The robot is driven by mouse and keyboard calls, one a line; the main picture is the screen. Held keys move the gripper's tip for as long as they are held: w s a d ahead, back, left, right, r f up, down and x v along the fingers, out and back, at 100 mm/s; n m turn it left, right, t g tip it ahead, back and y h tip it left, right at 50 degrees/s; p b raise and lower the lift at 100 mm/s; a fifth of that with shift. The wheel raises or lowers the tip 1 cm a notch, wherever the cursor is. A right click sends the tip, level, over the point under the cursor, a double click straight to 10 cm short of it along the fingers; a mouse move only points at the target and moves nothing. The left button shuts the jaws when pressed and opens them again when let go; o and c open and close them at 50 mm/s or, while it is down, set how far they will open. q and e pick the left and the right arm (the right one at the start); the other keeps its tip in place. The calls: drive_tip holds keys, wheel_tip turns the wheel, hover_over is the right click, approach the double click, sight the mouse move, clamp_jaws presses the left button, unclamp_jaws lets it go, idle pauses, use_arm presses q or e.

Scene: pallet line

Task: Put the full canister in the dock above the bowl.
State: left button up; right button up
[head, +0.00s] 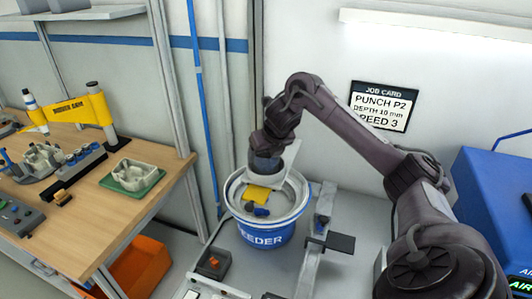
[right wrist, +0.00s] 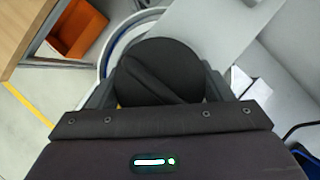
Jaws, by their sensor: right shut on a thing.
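My right gripper (head: 264,150) is above the feeder bowl, pointing down, and is shut on a dark canister (head: 264,164). In the right wrist view the canister's round black top (right wrist: 158,68) sits between the two fingers (right wrist: 160,88). The pale dock bracket (head: 288,157) is right beside the canister, above the bowl; whether the canister is seated in it or only near it I cannot tell. The steel bowl (head: 297,196) stands on the blue feeder base (head: 264,236). A yellow piece and dark blue parts show in the bowl. My left gripper is not in view.
A wooden bench (head: 95,235) with a yellow arm fixture (head: 80,108) and a green tray (head: 132,178) stands at the left. An orange bin (head: 140,268) is beneath it. A job card (head: 382,106) hangs on the wall. A blue machine (head: 490,195) is at the right.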

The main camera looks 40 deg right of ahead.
drive_tip(key=o, duration=1.4)
drive_tip(key=shift+r, duration=0.1)
drive_tip(key=shift+p+v, duration=2.7)
drive_tip(key=shift+v, duration=3.25)
drive_tip(key=shift+a, duration=0.1)
